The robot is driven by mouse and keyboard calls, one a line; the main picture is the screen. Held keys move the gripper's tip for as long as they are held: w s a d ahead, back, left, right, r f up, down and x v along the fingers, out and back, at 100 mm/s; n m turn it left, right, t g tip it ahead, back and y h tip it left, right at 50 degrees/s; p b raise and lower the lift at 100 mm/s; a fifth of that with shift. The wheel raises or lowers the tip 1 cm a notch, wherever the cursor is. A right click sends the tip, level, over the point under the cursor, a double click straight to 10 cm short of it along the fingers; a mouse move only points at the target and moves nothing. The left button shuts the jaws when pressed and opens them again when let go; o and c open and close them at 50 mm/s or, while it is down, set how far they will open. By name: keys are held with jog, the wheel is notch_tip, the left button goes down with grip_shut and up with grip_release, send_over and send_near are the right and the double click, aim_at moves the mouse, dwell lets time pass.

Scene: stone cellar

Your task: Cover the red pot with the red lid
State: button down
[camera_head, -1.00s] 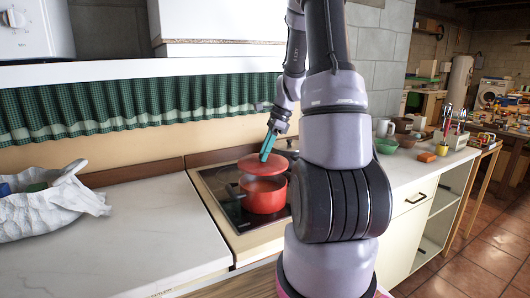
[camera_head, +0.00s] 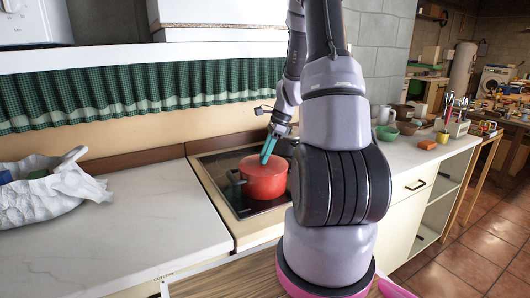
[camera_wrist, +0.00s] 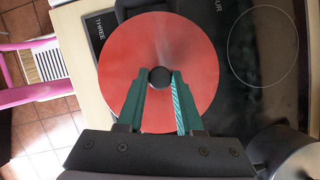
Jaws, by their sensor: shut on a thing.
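The red pot (camera_head: 264,188) stands on the black hob (camera_head: 226,206), with a dark handle on its left side. The red lid (camera_head: 262,168) lies over the pot's mouth and looks level in the head view. In the wrist view the lid (camera_wrist: 190,50) fills the middle and hides the pot. My gripper (camera_head: 265,158) is above the lid. Its green fingers (camera_wrist: 160,84) are shut on the lid's dark round knob (camera_wrist: 160,76). I cannot tell whether the lid's rim touches the pot all round.
A crumpled white bag (camera_head: 48,190) lies on the left worktop (camera_head: 140,215). A green curtain (camera_head: 150,95) hangs behind the hob. The left worktop between bag and hob is clear.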

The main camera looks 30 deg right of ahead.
jog(key=shift+c, duration=2.4)
grip_release()
jog(key=v, duration=1)
jog(key=shift+d+r, duration=0.2)
jog(key=shift+r, duration=0.15)
jog(key=shift+s, duration=0.1)
